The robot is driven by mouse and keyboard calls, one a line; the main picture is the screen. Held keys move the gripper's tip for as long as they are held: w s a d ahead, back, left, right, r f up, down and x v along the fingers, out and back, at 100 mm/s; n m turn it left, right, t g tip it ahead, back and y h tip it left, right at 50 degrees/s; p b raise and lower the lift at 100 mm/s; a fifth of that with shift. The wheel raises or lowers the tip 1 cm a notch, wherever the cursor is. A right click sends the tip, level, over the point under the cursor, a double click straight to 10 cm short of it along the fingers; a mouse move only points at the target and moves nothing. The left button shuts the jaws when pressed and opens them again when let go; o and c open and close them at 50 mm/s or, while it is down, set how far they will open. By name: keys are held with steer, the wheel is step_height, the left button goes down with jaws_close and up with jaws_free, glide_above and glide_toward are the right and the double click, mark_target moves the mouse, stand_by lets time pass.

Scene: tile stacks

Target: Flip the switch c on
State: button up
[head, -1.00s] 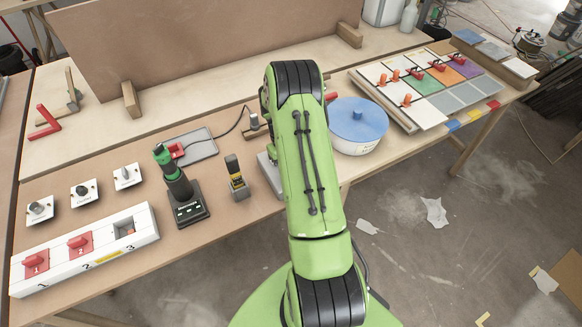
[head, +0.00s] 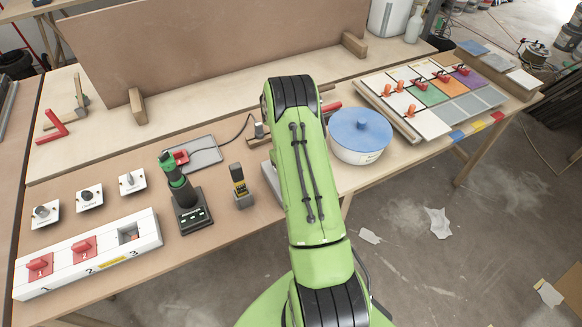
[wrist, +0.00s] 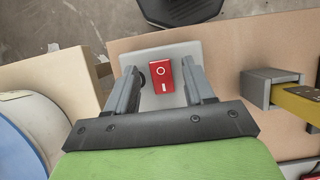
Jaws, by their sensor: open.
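In the wrist view a red rocker switch (wrist: 161,78), marked O and I, sits on a light grey plate (wrist: 186,52). No letter c is readable on it. My gripper (wrist: 163,72) is open, with one finger on each side of the red rocker and a gap to it on both sides. A dark round part (wrist: 142,80) shows beside the left finger. Whether the fingertips touch the plate I cannot tell. In the head view my green arm hides the gripper and the rocker; only the left edge of the grey plate (head: 269,178) shows.
A yellow tool in a grey holder (head: 240,186) stands left of the plate. A white bowl with a blue lid (head: 360,134) stands to the right. A green-and-black device (head: 187,199) and a grey tray with a red part (head: 199,153) are farther left.

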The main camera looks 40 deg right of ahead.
steer(key=p+v, duration=0.1)
steer(key=v, duration=1.4)
steer(key=shift+p, duration=0.3)
steer(key=shift+d+r, duration=0.1)
steer(key=s+a+r+n+t+h, duration=0.1)
steer(key=s+a+r+t, duration=0.15)
steer(key=a+r, duration=0.45)
steer(key=s+a+r+t+h, duration=0.1)
steer(key=s+a+r+t, duration=0.15)
steer(key=a+r, duration=0.5)
steer(key=s+a+r+n+t, duration=0.1)
steer(key=s+a+t, duration=0.1)
steer(key=s+a, duration=0.3)
steer(key=s+a+r+n+t, duration=0.1)
steer(key=s+a+t, duration=0.2)
steer(key=s, duration=0.8)
steer(key=shift+s+a+y, duration=0.25)
steer(key=shift+a+y, duration=0.15)
steer(key=shift+a, duration=0.8)
